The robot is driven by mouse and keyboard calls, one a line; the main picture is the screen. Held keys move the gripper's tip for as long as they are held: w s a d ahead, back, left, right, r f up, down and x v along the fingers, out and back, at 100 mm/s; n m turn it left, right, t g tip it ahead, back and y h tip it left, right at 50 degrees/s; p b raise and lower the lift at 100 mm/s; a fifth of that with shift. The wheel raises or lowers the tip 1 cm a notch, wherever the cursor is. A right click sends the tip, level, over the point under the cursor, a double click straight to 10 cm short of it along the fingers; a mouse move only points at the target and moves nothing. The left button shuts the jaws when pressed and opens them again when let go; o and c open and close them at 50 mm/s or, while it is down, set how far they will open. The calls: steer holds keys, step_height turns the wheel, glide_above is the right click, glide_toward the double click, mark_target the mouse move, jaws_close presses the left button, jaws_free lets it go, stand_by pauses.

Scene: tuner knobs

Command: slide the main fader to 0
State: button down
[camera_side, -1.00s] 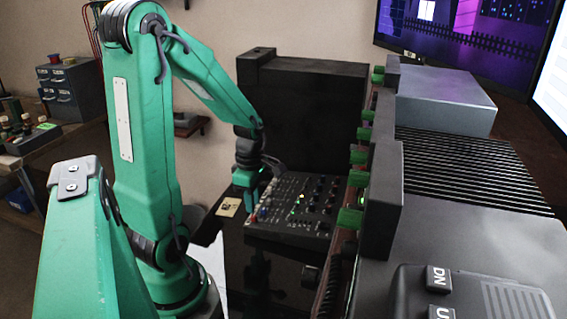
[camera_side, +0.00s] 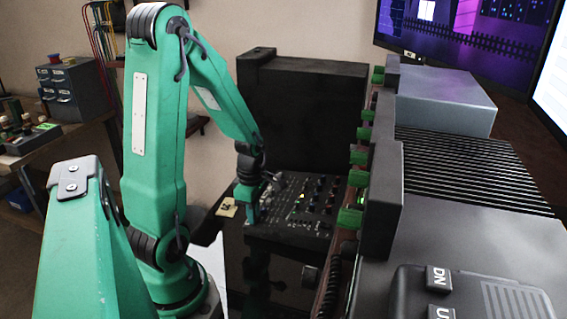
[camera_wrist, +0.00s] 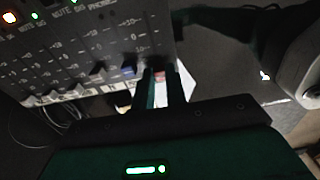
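The black mixer panel (camera_side: 300,205) with rows of knobs lies on the bench in the side view. My gripper (camera_side: 253,218) points down at its left edge there. In the wrist view, the panel (camera_wrist: 60,50) shows fader slots with printed scales and dark fader caps, one of them (camera_wrist: 97,69) near the lower edge. My gripper (camera_wrist: 161,100) has its two fingers at the panel's right end, with a narrow gap between them. A small reddish patch (camera_wrist: 160,74) shows at the fingertips, perhaps the main fader's cap. The fingers hide most of it, so I cannot tell whether they touch it.
A tall black case (camera_side: 305,110) stands behind the panel. A dark rack with green parts (camera_side: 385,190) stands close on the panel's right. A small pale card (camera_side: 227,208) lies left of the panel. Cables (camera_wrist: 60,117) hang below the panel's edge.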

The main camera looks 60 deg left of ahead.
mark_target(270, 224)
steer(key=shift+w+d, duration=0.1)
steer(key=shift+w+d+r, duration=0.2)
steer(key=shift+w+d, duration=1.3)
steer(key=shift+w, duration=0.05)
steer(key=c, duration=1.7)
jaws_free()
steer(key=shift+r, duration=0.1)
step_height(270, 224, up, 8)
